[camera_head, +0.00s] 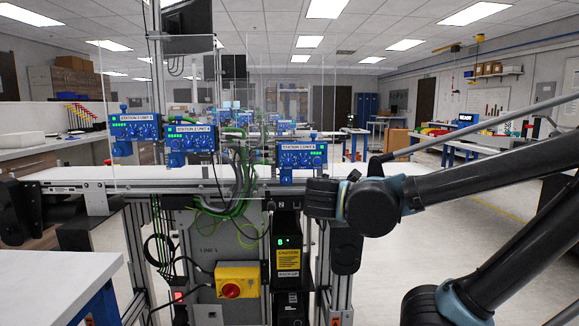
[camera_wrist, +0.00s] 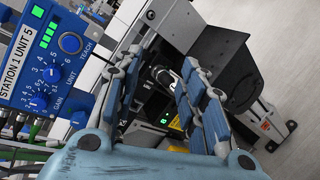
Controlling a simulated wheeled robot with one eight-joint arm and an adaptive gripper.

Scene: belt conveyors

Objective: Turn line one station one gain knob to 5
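The blue station 1 unit 5 box (camera_head: 302,154) is mounted above the conveyor in the head view, right of two similar boxes. In the wrist view the box (camera_wrist: 42,52) is at the left, turned on its side. Its blue gain knob (camera_wrist: 38,102) sits at the lower part of its face, beside the unit knob (camera_wrist: 52,73) and the teach button (camera_wrist: 70,43). The gain knob's setting is too small to read. My gripper (camera_wrist: 162,62) is open and empty, its fingers apart and to the right of the box, not touching the knob.
Station 2 (camera_head: 190,138) and another box (camera_head: 135,127) stand left along the conveyor (camera_head: 80,173). Clear panels rise around them. Below are a yellow box with a red knob (camera_head: 238,281), hanging cables and a dark unit with a caution label (camera_head: 288,260). Open floor lies right.

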